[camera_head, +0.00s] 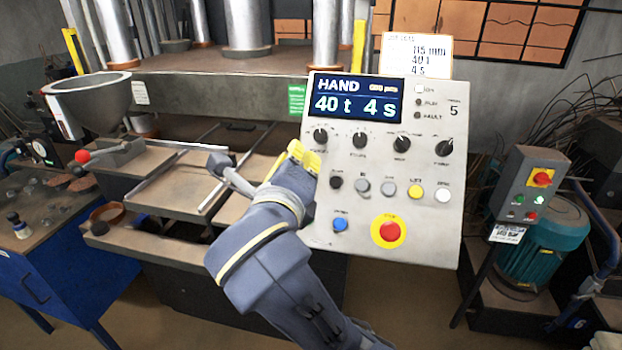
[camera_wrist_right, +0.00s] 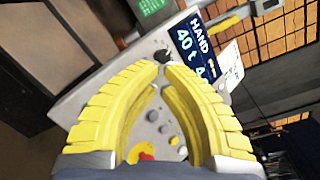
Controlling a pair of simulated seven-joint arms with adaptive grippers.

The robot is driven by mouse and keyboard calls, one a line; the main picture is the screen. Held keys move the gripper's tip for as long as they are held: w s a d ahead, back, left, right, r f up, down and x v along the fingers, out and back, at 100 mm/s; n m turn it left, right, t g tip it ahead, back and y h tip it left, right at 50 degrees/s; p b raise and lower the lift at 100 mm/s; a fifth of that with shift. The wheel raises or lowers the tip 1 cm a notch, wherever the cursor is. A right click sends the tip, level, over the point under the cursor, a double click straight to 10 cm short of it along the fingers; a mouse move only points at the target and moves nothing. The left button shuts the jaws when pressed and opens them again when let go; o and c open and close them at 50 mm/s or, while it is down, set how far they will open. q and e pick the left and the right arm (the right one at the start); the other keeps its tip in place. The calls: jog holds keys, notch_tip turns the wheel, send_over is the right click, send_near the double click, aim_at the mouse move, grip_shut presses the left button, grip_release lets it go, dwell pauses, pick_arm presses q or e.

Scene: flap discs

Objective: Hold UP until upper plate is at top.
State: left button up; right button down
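The control panel (camera_head: 380,270) stands right of the press; its screen (camera_head: 355,101) reads HAND, 40 t, 4 s. A row of push buttons crosses it: a black button (camera_head: 335,182), two grey buttons, a yellow button (camera_head: 415,191) and a white button (camera_head: 442,195). Their labels are too small to read, so I cannot tell which is UP. A thick press plate (camera_head: 215,82) with steel columns spans the back; whether it is the upper plate is unclear. My left gripper is out of view.
A red-yellow stop button (camera_head: 388,231) and blue button (camera_head: 340,224) sit low on the panel. A metal funnel (camera_head: 88,92) and blue bench (camera_head: 60,275) are at left. A grey switch box (camera_head: 530,185) and teal motor (camera_head: 545,250) stand at right.

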jog(key=shift+w+d+f, duration=0.25)
jog(key=shift+w+f, duration=0.7)
jog(key=shift+w, duration=0.15)
jog(key=shift+w+d+f, duration=0.3)
jog(key=shift+w+f, duration=0.6)
jog(key=shift+w, duration=0.15)
jog(key=shift+w+d+f, duration=0.25)
jog(key=shift+w+f, duration=0.7)
jog(key=shift+w, duration=0.15)
jog(key=shift+w+f, duration=0.1)
jog(key=shift+w, duration=0.05)
jog(key=shift+w+d+f, duration=0.1)
jog(key=shift+w+f, duration=0.1)
